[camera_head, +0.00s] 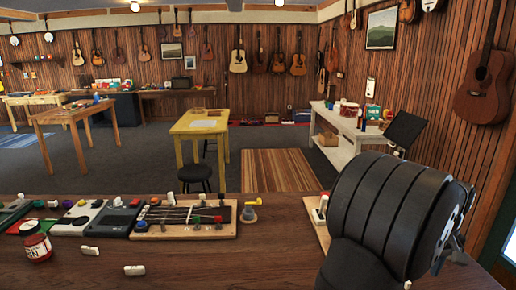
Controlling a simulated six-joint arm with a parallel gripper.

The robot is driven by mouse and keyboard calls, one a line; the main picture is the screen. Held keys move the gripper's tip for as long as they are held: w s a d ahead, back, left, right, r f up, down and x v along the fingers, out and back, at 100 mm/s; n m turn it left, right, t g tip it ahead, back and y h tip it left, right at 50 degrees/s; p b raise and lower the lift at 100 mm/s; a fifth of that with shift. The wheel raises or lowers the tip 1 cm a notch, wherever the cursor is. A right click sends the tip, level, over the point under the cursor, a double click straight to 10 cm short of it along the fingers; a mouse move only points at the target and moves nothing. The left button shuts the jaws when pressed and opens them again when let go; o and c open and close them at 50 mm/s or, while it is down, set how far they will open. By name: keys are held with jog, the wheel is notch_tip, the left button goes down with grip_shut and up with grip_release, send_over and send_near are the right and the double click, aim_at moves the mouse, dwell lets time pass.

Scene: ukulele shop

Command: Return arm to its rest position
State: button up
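My arm (385,215) fills the right foreground as a thick, black, ribbed link above the right part of the dark wooden counter (220,268). At its right end are a grey disc and some small dark parts, which may belong to my gripper (456,240). No fingertips can be made out, so its opening and anything in it are hidden. The arm also hides part of the counter behind it.
A wooden board with posts and knobs (185,232) lies mid-counter, with dark pedal-like boxes (115,217) to its left. A red jar (36,246) and white pieces (134,270) stand at front left. Another board (314,225) is partly behind my arm. The front middle is clear.

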jog(key=s+d+r, duration=0.1)
jog(key=s+r, duration=0.3)
jog(key=s, duration=0.2)
jog(key=w+a+n, duration=0.5)
jog(key=w+a, duration=0.8)
jog(key=a, duration=0.4)
jog(key=w+a+n, duration=0.2)
jog(key=a, duration=0.9)
jog(key=w+a+n, duration=0.2)
jog(key=a+n, duration=0.1)
jog(key=a, duration=0.9)
jog(key=shift+w, duration=0.25)
jog(key=shift+o, duration=0.5)
jog(key=shift+a, duration=0.1)
